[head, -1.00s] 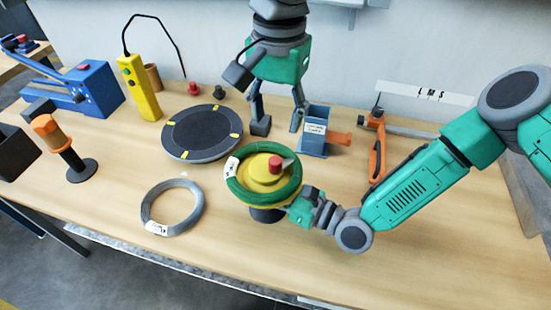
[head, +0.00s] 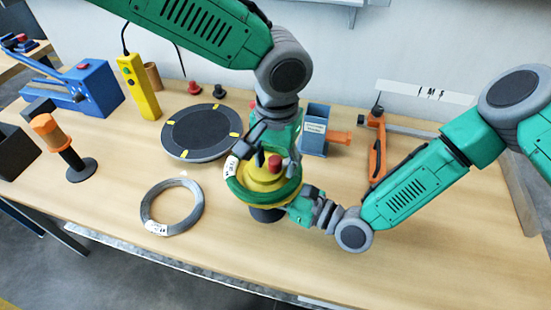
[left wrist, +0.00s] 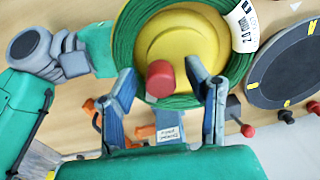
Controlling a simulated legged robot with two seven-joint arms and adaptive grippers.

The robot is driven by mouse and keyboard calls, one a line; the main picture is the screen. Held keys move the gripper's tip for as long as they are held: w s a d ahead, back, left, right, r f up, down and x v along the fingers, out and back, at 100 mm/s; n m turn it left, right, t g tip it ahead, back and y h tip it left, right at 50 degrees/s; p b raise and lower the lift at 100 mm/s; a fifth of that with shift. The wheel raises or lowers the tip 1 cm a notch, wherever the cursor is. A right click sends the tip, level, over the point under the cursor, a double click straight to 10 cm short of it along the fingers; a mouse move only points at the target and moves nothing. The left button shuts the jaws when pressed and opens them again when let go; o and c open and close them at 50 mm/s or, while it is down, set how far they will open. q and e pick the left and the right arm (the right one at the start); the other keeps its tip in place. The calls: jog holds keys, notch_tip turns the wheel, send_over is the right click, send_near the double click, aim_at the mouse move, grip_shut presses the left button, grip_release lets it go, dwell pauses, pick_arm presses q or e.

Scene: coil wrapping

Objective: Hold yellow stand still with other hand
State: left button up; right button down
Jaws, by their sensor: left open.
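The yellow stand (head: 262,178) carries a green coil (head: 236,190) and has a red knob (head: 274,161) on top. My left gripper (head: 266,156) is over the stand from behind, pointing down. In the left wrist view its open fingers (left wrist: 160,76) lie on either side of the red knob (left wrist: 160,80), with the yellow top (left wrist: 185,40) beneath; contact is not clear. My right gripper (head: 300,204) is at the right front edge of the green coil; its fingers are too small and hidden to judge. The green coil also shows in the left wrist view (left wrist: 124,40).
A grey coil (head: 173,206) lies at the front left. A dark round turntable (head: 202,132) is behind it. A yellow control box (head: 138,86), a blue dispenser (head: 314,130) and an orange tool (head: 377,150) stand toward the back. The table front is mostly clear.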

pick_arm(q)
grip_shut()
jog(key=shift+m, duration=0.3)
jog(key=m, duration=0.6)
jog(key=shift+w+r, duration=0.1)
jog(key=m, duration=0.4)
jog(key=shift+m, duration=1.5)
grip_release()
